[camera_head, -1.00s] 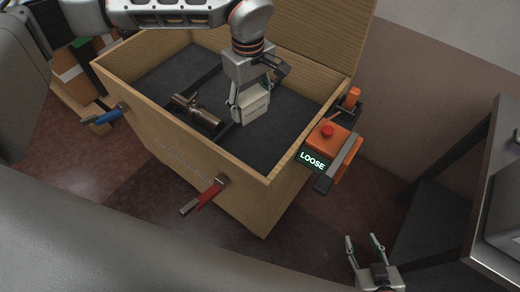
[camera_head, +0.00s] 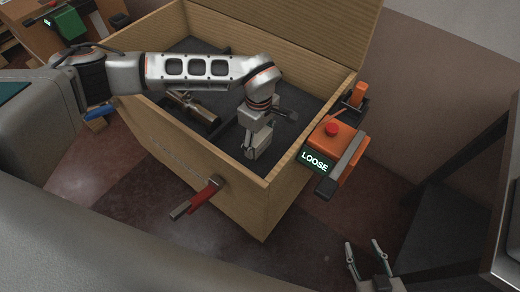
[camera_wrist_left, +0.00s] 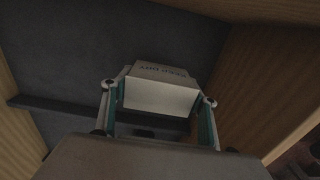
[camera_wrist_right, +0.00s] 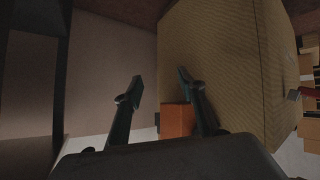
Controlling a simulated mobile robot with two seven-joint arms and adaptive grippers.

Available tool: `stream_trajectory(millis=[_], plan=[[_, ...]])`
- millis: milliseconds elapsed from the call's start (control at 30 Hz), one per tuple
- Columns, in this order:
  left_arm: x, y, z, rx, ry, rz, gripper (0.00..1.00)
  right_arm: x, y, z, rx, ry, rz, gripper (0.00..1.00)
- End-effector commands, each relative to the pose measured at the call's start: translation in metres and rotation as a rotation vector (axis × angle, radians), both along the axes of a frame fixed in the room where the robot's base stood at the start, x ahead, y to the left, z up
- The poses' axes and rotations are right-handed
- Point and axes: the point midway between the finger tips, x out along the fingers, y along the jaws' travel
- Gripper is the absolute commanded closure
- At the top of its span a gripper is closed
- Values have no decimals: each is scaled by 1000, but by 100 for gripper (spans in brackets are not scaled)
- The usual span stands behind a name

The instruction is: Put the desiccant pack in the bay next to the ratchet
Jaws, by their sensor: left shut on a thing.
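The desiccant pack, a pale block with dark lettering (camera_wrist_left: 160,92), is between the fingers of my left gripper (camera_head: 257,150), which is shut on it. In the head view the pack (camera_head: 254,148) hangs inside the open wooden crate (camera_head: 205,155), near its front wall and right part. Its height above the dark floor is hard to tell. A brownish metal tool (camera_head: 192,104), apparently the ratchet, lies left of it in the crate, with a dark divider between them. My right gripper (camera_head: 364,256) is open and empty, outside the crate at the lower right.
The crate's lid stands raised at the back. An orange device (camera_head: 335,140) with a red button and a "LOOSE" display is at the right side. A dark table stands far right.

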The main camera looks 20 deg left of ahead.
Motion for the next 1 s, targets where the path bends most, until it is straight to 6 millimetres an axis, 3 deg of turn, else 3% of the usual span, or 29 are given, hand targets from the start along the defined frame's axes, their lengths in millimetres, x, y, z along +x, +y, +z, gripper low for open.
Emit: stream_trajectory(millis=[167, 367, 467, 900, 933, 1000], plan=[[1, 0, -9, -1, -1, 0, 68, -2, 2, -2, 2, 5, 3, 60], [-2, -1, -45, -2, 6, 0, 68, -9, 3, -14, 4, 26, 3, 60], [-1, 0, -58, -1, 4, 1, 68, -8, 5, -11, 7, 20, 5, 60], [1, 0, -61, -1, -3, -1, 68, 5, 6, 1, 11, -10, 6, 60], [1, 0, -61, -1, -3, -1, 36, 5, 6, 0, 11, -10, 6, 60], [1, 0, -61, -1, -3, -1, 25, 4, 5, -1, 12, -8, 5, 60]])
